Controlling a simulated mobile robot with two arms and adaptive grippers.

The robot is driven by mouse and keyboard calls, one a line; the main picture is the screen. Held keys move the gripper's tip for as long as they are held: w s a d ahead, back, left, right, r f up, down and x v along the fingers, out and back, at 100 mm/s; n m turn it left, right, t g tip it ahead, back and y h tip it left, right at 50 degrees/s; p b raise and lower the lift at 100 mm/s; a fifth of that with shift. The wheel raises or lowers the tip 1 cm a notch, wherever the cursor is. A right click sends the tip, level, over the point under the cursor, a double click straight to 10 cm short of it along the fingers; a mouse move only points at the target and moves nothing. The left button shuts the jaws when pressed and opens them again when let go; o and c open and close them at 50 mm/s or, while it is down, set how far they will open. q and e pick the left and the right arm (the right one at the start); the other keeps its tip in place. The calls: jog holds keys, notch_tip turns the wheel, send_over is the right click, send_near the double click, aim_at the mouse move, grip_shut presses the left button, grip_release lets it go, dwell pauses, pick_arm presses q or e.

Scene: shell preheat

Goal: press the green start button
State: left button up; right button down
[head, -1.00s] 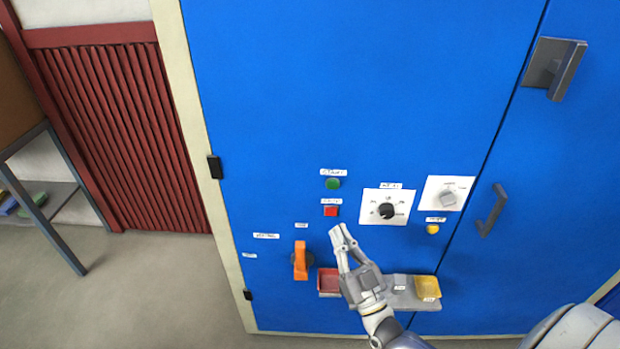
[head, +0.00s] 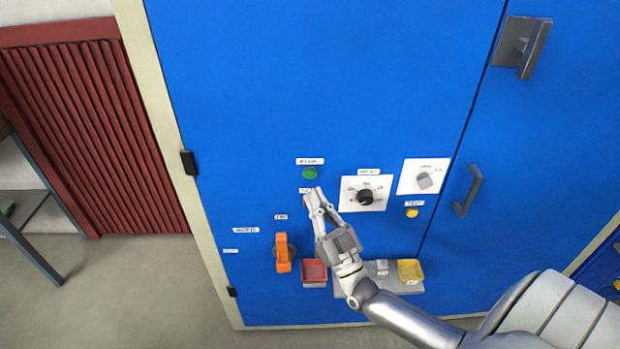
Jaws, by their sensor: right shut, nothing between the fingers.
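The green start button (head: 310,173) is a small round button on the blue cabinet front (head: 290,80), with a white label just above it. My right gripper (head: 316,197) is shut and empty. Its fingertips point up the panel and appear a little below the green button, apart from it in the picture. They cover most of the red button (head: 306,201) below the green one. How far the fingertips are from the panel is hard to tell. My left gripper is not in view.
A black dial (head: 365,197) and a grey knob (head: 424,180) sit on white plates to the right. A yellow button (head: 411,213) is below them.

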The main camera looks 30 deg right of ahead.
aim_at(310, 173)
jog(key=shift+w+d+b, duration=0.3)
jog(key=shift+w+d, duration=0.15)
jog(key=shift+w, duration=0.3)
jog(key=shift+w+d+b, duration=0.35)
jog(key=shift+w+d, duration=0.05)
jog(key=shift+w, duration=0.3)
jog(key=shift+w+d+b, duration=0.3)
jog(key=shift+w+d, duration=0.15)
jog(key=shift+w, duration=0.3)
jog(key=shift+w, duration=0.1)
jog(key=shift+w+d, duration=0.2)
jog(key=shift+w, duration=0.1)
jog(key=shift+w+d+b, duration=0.25)
jog(key=shift+w+b, duration=0.1)
dwell(0.4)
jog(key=shift+s, duration=0.1)
jog(key=shift+s+a+p, duration=0.45)
jog(key=shift+s+p, duration=0.05)
jog(key=shift+s, duration=0.15)
